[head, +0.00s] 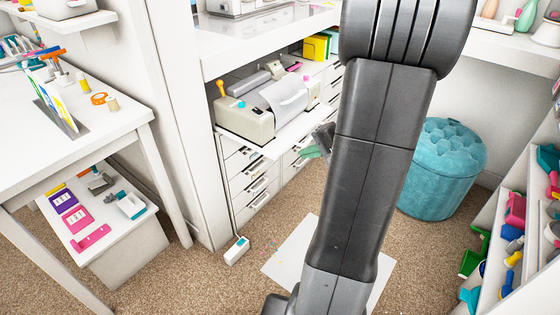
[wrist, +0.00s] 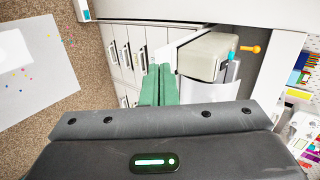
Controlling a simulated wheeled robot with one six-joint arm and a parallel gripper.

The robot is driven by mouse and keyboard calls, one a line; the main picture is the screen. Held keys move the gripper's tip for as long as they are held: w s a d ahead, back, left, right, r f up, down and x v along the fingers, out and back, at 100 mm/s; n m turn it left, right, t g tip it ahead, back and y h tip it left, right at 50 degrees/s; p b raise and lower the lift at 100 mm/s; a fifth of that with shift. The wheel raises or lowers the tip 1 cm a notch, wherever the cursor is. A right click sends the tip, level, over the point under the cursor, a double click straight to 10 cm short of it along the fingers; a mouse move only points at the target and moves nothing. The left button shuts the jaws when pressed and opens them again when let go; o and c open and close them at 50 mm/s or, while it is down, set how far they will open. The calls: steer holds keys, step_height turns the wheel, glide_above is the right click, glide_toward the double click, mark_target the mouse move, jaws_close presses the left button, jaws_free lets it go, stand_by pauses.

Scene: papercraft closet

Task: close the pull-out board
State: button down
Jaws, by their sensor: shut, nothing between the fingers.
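The white pull-out board (head: 272,150) sticks out of the closet opening, above the drawers. A cream machine (head: 245,119) with a sheet over it stands on it. In the wrist view the board's edge (wrist: 177,38) shows beside the machine (wrist: 205,55). My gripper (head: 312,153), with green fingers, is near the board's front edge, at its right end in the head view. The fingers (wrist: 160,68) are shut with nothing between them. I cannot tell whether they touch the board. My arm hides part of the closet to the right.
Drawers with handles (head: 255,187) lie below the board. A teal stuffed stool (head: 441,170) stands at right. A white table (head: 85,120) is at left. A white sheet (head: 292,248) lies on the carpet, with a white power strip (head: 237,251) nearby.

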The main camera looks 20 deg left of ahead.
mark_target(215, 125)
steer(key=shift+m+t+y, duration=0.3)
steer(key=shift+t+y, duration=0.2)
steer(key=shift+y, duration=0.1)
steer(key=w+a+f+b, duration=0.1)
steer(key=w+a+f, duration=0.1)
steer(key=a, duration=0.1)
steer(key=w+a+f+b, duration=0.1)
steer(key=w+a+f, duration=0.2)
steer(key=w+a+f+b, duration=0.2)
steer(key=a+f, duration=0.1)
steer(key=shift+w+a+f, duration=0.2)
steer(key=shift+w+f, duration=0.05)
steer(key=shift+w+a+r, duration=0.1)
steer(key=shift+w+a, duration=0.15)
steer(key=shift+a, duration=0.3)
steer(key=shift+w+a+r, duration=0.1)
steer(key=shift+w+a, duration=0.1)
steer(key=shift+a, duration=0.35)
steer(key=shift+w+a, duration=0.25)
steer(key=shift+a, duration=0.35)
steer(key=w+a+p, duration=0.1)
steer(key=w+a, duration=0.2)
steer(key=a, duration=0.5)
steer(key=w+a+p, duration=0.1)
steer(key=w+a, duration=0.2)
steer(key=a, duration=0.6)
steer(key=w+a, duration=0.3)
steer(key=a, duration=0.6)
steer(key=shift+w+p, duration=0.4)
steer(key=shift+d, duration=0.1)
